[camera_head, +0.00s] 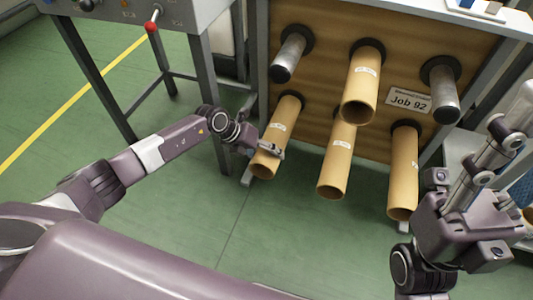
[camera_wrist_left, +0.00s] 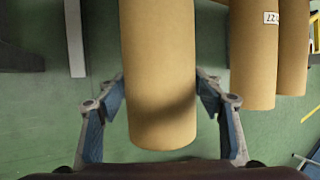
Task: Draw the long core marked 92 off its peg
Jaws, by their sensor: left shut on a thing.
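Several tan cardboard cores hang on pegs of a wooden panel. My left gripper (camera_head: 270,148) is shut on the lower left core (camera_head: 287,118), near its free front end. In the left wrist view, the fingers of the left gripper (camera_wrist_left: 162,95) press on both sides of this core (camera_wrist_left: 158,45). The core's back end still meets the dark peg flange at the panel. Its small white label is too small to read in the head view, so I cannot confirm the 92. My right arm (camera_head: 455,225) is at the right; its finger state is unclear.
Close to the right of the held core are the lower middle core (camera_head: 337,165), the upper core (camera_head: 362,80) and the lower right core (camera_head: 404,170). Two bare metal pegs (camera_head: 289,55) (camera_head: 442,95) stick out. A sign reads Job 92 (camera_head: 408,101). Green floor in front is clear.

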